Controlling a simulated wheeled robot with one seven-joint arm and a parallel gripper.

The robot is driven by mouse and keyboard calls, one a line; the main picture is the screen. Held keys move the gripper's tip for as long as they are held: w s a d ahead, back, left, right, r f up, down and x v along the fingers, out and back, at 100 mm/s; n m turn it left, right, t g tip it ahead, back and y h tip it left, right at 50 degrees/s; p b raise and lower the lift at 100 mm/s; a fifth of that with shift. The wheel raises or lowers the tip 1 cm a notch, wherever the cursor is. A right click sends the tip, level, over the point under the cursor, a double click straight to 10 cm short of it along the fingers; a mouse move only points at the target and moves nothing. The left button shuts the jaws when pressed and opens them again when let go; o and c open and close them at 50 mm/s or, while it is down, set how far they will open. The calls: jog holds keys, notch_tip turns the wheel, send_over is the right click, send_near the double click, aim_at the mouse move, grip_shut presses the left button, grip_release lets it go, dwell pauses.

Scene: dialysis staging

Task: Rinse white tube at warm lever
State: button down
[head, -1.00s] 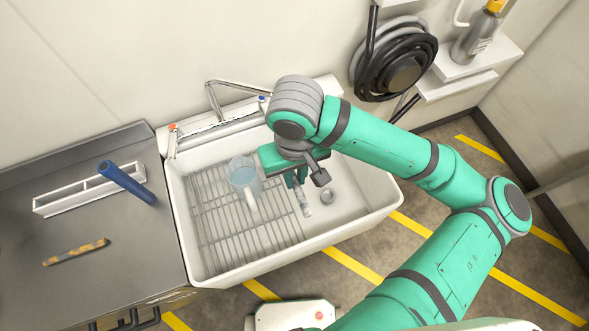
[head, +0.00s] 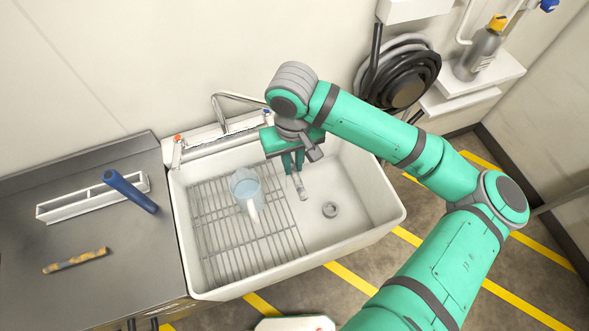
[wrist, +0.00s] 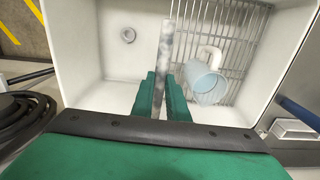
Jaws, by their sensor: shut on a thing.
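My gripper (head: 293,163) is shut on the white tube (head: 301,187), which has grey mottled marks. The tube hangs down over the right half of the sink, behind and left of the drain. In the wrist view the tube (wrist: 165,50) stands out between the two green fingers (wrist: 160,92). The red-tipped lever (head: 177,150), apparently the warm one, is at the left of the sink's back ledge. A blue-tipped lever (head: 266,116) is at the right, close behind my gripper. The curved metal tap (head: 225,97) stands between them, left of my gripper.
A light-blue jug (head: 245,184) lies on the wire rack (head: 225,245) in the sink (head: 365,232). The drain (head: 330,209) is clear. On the left counter are a white holder (head: 75,207), a blue tube (head: 130,191) and a yellow-brown tube (head: 76,260). A coiled hose (head: 402,80) hangs right.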

jog(key=shift+w+a+f, duration=0.1)
jog(key=shift+w+f, duration=0.05)
jog(key=shift+w, duration=0.75)
jog(key=shift+w+a+f, duration=0.1)
jog(key=shift+w+f, duration=0.1)
jog(key=shift+w, duration=0.7)
jog(key=shift+w+f, duration=0.15)
jog(key=shift+w, duration=0.75)
jog(key=shift+d, duration=0.15)
jog(key=shift+d, duration=0.45)
jog(key=shift+a, duration=0.15)
jog(key=shift+a, duration=0.45)
jog(key=shift+d, duration=0.2)
jog(key=shift+d, duration=0.35)
